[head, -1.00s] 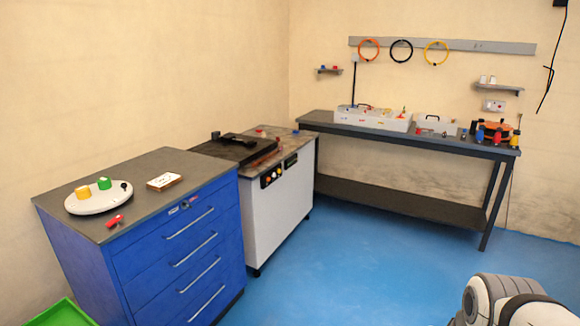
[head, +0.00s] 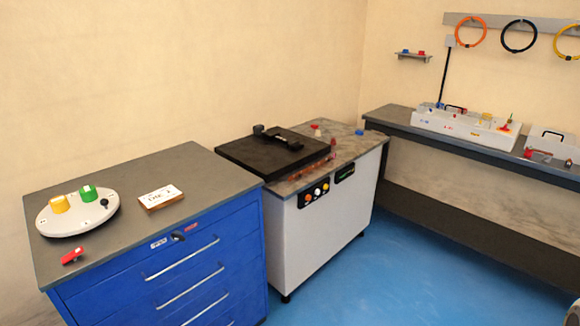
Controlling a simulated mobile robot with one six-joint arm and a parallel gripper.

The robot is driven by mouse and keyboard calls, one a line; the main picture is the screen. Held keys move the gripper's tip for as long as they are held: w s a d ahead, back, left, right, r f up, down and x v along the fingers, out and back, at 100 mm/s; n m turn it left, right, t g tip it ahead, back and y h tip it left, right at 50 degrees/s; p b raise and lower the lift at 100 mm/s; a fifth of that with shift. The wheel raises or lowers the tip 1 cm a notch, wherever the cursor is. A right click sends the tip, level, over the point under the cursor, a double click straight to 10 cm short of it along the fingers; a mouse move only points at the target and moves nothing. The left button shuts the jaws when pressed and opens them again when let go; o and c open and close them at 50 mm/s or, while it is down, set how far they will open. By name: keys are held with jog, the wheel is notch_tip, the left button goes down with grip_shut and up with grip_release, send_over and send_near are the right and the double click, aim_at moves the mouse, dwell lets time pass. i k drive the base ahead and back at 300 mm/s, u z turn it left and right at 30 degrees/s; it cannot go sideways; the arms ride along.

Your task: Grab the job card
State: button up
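The job card (head: 160,196) is a small white card with dark lettering and a thin brown edge. It lies flat on the grey top of the blue drawer cabinet (head: 120,245), right of a round white plate. Nothing covers it, and bare cabinet top surrounds it. My gripper is not in view.
The white plate (head: 70,222) carries a yellow knob (head: 59,204), a green knob (head: 88,193) and a black knob. A red item (head: 72,256) lies in front. The bender machine (head: 320,210) stands right of the cabinet. Blue floor (head: 400,285) is clear before a workbench (head: 480,148).

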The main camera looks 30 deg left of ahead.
aim_at(155, 201)
jog(key=i, duration=0.45)
jog(key=u, duration=2.85)
jog(key=i, duration=1.8)
jog(key=z, duration=0.9)
